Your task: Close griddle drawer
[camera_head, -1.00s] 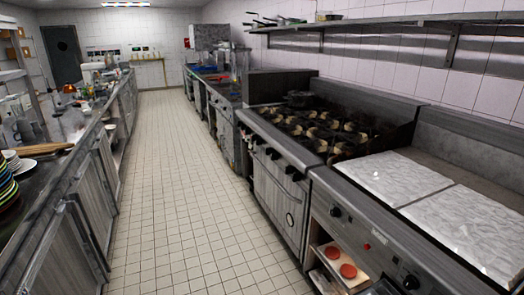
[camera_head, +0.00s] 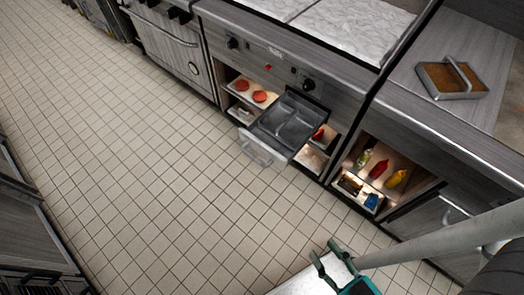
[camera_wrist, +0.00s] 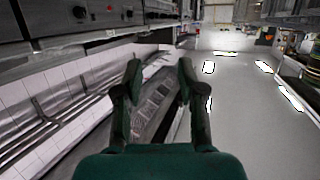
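The griddle drawer (camera_head: 268,132) is a grey metal drawer with compartments, pulled out from under the griddle (camera_head: 345,27) in the head view. Its bar handle (camera_head: 258,151) is at the front, over the tiled floor. My gripper (camera_head: 324,250) has dark green fingers and shows low in the head view, well apart from the drawer and to its lower right. In the wrist view the fingers (camera_wrist: 160,65) are spread with nothing between them. I cannot make out the drawer in the wrist view.
Shelves beside the drawer hold red patties (camera_head: 260,96) on the left. An open cubby to the right holds a red bottle (camera_head: 379,169) and a yellow bottle (camera_head: 396,179). Tiled floor (camera_head: 150,170) is clear.

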